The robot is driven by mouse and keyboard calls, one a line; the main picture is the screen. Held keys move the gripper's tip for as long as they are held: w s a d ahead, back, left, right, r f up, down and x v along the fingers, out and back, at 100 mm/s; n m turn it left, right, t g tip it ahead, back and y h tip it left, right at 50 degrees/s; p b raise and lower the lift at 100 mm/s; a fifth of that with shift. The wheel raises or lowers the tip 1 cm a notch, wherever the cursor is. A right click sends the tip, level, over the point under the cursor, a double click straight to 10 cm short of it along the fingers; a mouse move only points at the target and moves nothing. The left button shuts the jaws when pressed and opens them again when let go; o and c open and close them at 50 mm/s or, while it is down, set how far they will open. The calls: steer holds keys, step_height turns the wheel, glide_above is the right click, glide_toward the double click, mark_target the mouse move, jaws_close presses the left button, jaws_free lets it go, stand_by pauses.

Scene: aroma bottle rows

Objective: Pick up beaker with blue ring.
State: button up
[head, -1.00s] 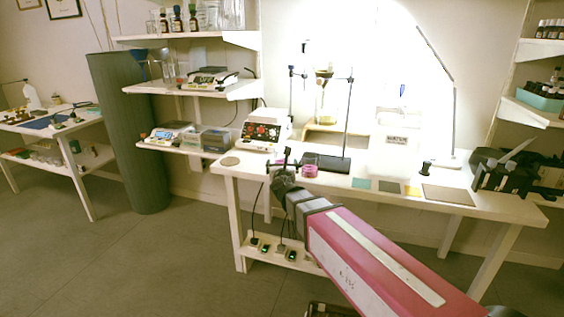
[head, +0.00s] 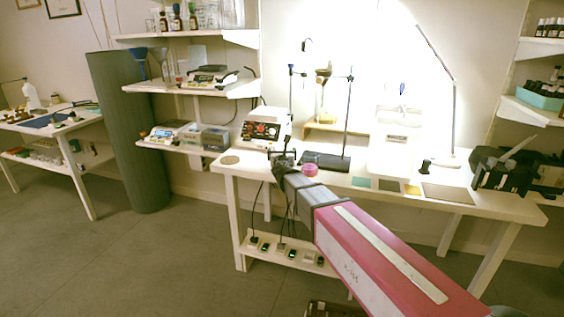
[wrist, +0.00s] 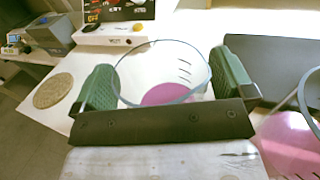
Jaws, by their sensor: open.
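A clear glass beaker (wrist: 165,62) with a thin blue-grey rim and black marks stands between the two green-padded fingers of my gripper (wrist: 166,82) in the wrist view. Pink-magenta shows low inside it. The fingers are open, one on each side and close to the glass; contact cannot be told. My gripper's dark body hides the near lower part of the beaker. In the head view my gripper (head: 284,158) is over the table's front left part and hides most of that beaker. A second beaker with pink contents (head: 310,170) stands just right of it, cut off at the right in the wrist view (wrist: 292,140).
The white table (head: 395,198) carries a hot-plate-like device (head: 262,128) behind my gripper, a round brown disc (head: 230,160) at left, and a dark stand base (head: 328,162) at right. Flat coloured squares lie further right. A black rack (head: 503,172) stands at the right end.

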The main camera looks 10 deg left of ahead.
steer(key=c, duration=1.1)
steer(key=shift+r, duration=0.1)
